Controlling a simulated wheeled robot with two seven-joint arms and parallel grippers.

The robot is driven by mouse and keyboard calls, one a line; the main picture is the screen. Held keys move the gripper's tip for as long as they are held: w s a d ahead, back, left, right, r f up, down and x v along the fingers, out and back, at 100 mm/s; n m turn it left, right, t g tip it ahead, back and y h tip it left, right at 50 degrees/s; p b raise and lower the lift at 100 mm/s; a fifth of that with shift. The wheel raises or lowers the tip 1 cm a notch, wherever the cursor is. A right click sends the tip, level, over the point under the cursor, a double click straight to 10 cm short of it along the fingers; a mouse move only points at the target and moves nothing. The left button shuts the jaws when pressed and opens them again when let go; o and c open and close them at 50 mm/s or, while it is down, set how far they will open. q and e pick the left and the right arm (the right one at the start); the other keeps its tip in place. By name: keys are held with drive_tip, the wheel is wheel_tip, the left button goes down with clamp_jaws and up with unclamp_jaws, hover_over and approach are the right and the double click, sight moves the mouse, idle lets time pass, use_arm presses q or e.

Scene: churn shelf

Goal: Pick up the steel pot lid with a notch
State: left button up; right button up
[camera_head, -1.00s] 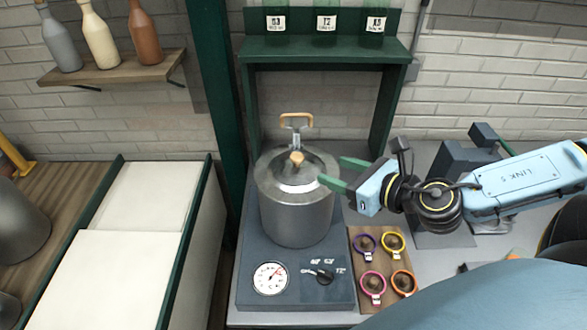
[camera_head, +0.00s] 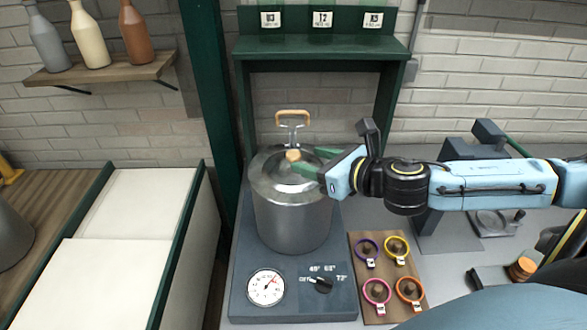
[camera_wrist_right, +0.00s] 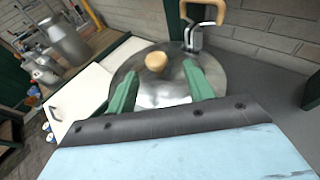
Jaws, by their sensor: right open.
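The steel pot lid (camera_head: 279,186) lies on top of the steel pot (camera_head: 293,225) and has a tan knob (camera_head: 292,155). The lid (camera_wrist_right: 160,98) and its knob (camera_wrist_right: 156,62) also show in the right wrist view. A notch in its rim cannot be made out for certain. My right gripper (camera_head: 308,161) is open and empty, its green fingers over the right part of the lid and pointing toward the knob. In the right wrist view the knob is beyond the two fingertips (camera_wrist_right: 163,78), not clearly between them. My left gripper is not in view.
The pot stands on a dark heater base with a dial (camera_head: 266,287) and switch (camera_head: 323,285). A tan-handled hook (camera_head: 293,117) rises behind the pot, inside the green shelf frame (camera_head: 322,47). A board with colored rings (camera_head: 388,302) lies at right. White panels (camera_head: 100,285) are at left.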

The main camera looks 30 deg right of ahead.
sight(298, 156)
drive_tip(key=shift+a+p+x, duration=0.1)
drive_tip(key=shift+p+x, duration=0.3)
drive_tip(key=shift+x, duration=0.7)
drive_tip(key=shift+a+p+x, duration=0.15)
drive_tip(key=shift+p+x, duration=0.2)
drive_tip(key=shift+x, duration=0.75)
drive_tip(key=shift+w+a+f, duration=0.1)
drive_tip(key=shift+w+a, duration=0.05)
drive_tip(key=shift+w, duration=0.4)
clamp_jaws()
